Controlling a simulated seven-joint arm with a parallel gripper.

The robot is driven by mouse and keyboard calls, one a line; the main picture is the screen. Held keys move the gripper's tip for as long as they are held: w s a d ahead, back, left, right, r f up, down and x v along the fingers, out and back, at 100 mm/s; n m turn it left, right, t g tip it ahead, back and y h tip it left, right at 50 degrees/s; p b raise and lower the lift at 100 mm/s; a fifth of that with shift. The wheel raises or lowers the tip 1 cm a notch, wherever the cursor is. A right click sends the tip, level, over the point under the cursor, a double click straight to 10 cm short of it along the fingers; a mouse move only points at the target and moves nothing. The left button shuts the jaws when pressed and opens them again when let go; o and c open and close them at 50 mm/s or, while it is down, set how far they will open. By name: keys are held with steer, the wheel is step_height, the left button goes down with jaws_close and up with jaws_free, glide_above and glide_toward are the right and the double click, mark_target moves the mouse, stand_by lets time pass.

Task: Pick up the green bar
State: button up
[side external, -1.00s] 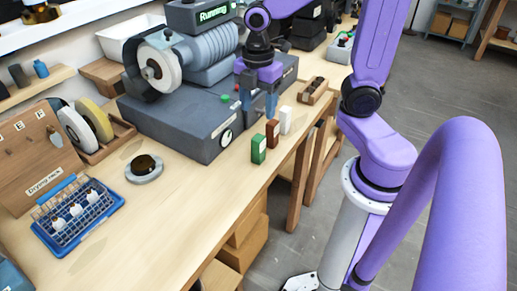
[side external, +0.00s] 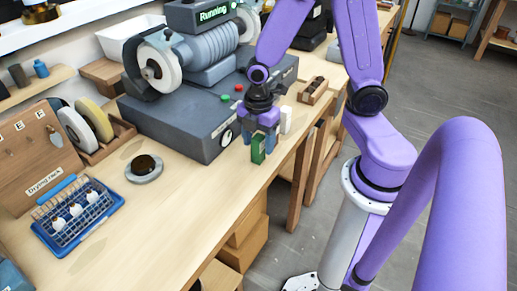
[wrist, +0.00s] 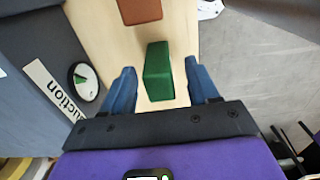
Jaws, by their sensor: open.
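The green bar (side external: 257,151) stands upright on the bench near its front edge. In the side view my gripper (side external: 259,141) is right over it, with its blue fingers down around the bar's sides. In the wrist view the green bar (wrist: 158,72) lies between the two open fingers of my gripper (wrist: 163,88), with a gap on each side. The fingers do not appear to touch it. The bar's upper part is partly hidden by the gripper in the side view.
A brown bar (wrist: 139,10) stands just beyond the green one, and a white bar (side external: 286,119) stands behind. The grey grinder machine (side external: 172,126) is close on the left. The bench edge drops off to the right. A blue drying rack (side external: 78,219) is at the left.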

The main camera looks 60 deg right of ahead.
steer(key=shift+f, duration=1.5)
jaws_close()
steer(key=shift+r, duration=0.15)
steer(key=shift+r, duration=0.8)
steer(key=s+r, duration=1.1)
steer(key=s, duration=0.3)
steer(key=shift+d, duration=0.25)
